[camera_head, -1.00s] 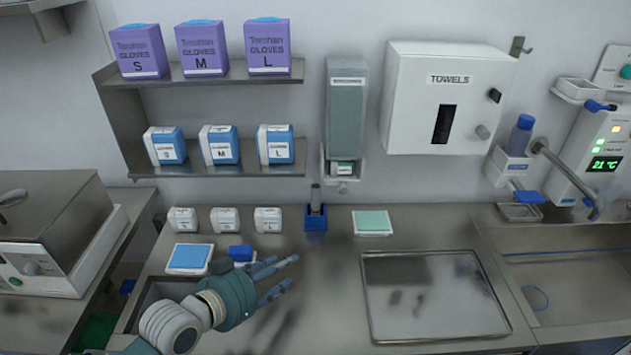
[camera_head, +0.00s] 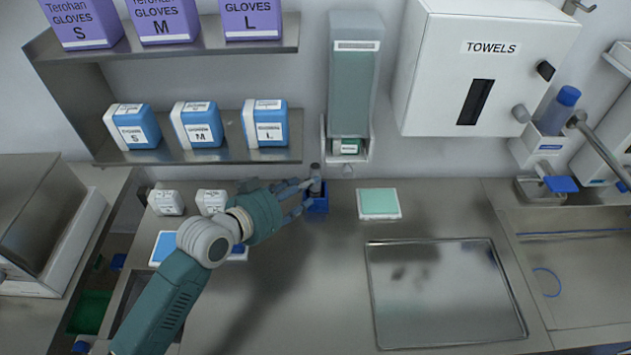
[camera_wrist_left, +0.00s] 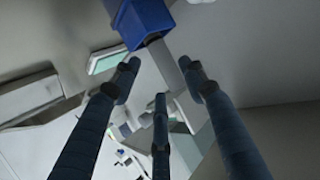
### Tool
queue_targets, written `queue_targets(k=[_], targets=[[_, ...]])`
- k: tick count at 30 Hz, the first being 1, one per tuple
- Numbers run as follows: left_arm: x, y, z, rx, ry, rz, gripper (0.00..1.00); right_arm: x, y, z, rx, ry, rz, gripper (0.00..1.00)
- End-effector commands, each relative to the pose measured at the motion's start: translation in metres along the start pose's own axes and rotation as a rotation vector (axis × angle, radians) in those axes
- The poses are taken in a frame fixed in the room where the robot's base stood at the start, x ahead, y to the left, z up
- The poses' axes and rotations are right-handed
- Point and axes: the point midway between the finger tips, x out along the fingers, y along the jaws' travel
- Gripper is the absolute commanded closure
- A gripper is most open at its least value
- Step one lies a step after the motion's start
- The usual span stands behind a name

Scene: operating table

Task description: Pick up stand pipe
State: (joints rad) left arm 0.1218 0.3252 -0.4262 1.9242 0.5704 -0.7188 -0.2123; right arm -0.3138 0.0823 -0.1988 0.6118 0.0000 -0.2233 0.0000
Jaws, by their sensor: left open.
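The stand pipe, a grey upright tube (camera_head: 315,172), stands in a small blue square base (camera_head: 318,204) on the steel counter against the back wall. My left gripper (camera_head: 306,192) is open, its fingers spread at the left side of the pipe and partly in front of it. In the left wrist view the blue base (camera_wrist_left: 142,20) is at the top, and the grey tube (camera_wrist_left: 168,68) runs from it down between my open fingers (camera_wrist_left: 162,88). I cannot tell whether any finger touches it. My right gripper is not in view.
A green pad (camera_head: 379,203) lies right of the stand, and a metal tray (camera_head: 445,337) lies front right. White boxes (camera_head: 166,203) and a blue pad (camera_head: 164,246) are at left. A dispenser (camera_head: 350,95) hangs above the pipe. The front middle counter is clear.

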Motion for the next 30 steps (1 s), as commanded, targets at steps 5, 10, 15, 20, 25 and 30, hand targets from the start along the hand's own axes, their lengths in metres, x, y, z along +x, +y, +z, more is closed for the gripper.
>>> queue_targets(k=[5, 10, 15, 20, 25, 30], targets=[[0.022, 0.001, -0.006, -0.003, 0.000, 0.000, 0.57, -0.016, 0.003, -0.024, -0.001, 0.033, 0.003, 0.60], [0.044, 0.001, -0.004, -0.002, 0.000, 0.000, 0.57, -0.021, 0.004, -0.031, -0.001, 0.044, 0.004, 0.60], [0.051, 0.001, -0.003, 0.001, 0.001, 0.000, 0.57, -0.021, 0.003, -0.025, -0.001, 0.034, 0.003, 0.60], [0.050, 0.001, -0.003, 0.001, 0.001, -0.001, 0.59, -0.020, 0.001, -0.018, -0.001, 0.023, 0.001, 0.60], [0.050, 0.000, -0.003, 0.001, 0.000, -0.001, 0.93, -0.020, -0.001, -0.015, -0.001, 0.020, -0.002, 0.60], [0.050, 0.000, -0.003, 0.001, 0.002, -0.001, 0.96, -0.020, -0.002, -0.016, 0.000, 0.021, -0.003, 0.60]])
